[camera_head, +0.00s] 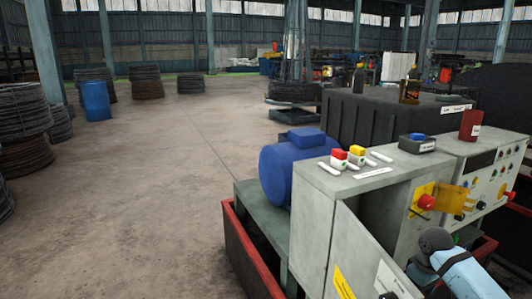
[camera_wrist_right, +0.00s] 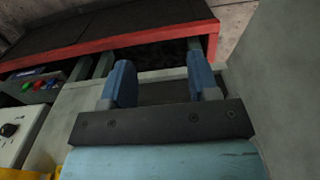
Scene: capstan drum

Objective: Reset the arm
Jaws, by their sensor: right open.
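My right gripper (camera_wrist_right: 163,80) shows in the right wrist view with its two blue fingers spread apart and nothing between them. Beyond the fingers are a dark opening and a red-edged frame (camera_wrist_right: 130,38). In the head view, part of my right arm (camera_head: 465,275) shows at the lower right, in front of the grey machine cabinet (camera_head: 345,200). The right gripper's fingers cannot be made out there. My left gripper is in neither view.
A blue motor (camera_head: 290,165) sits beside the cabinet, above a red-edged tray (camera_head: 247,255). Wire coils (camera_head: 20,115) and a blue barrel (camera_head: 96,100) stand left. The floor between is clear.

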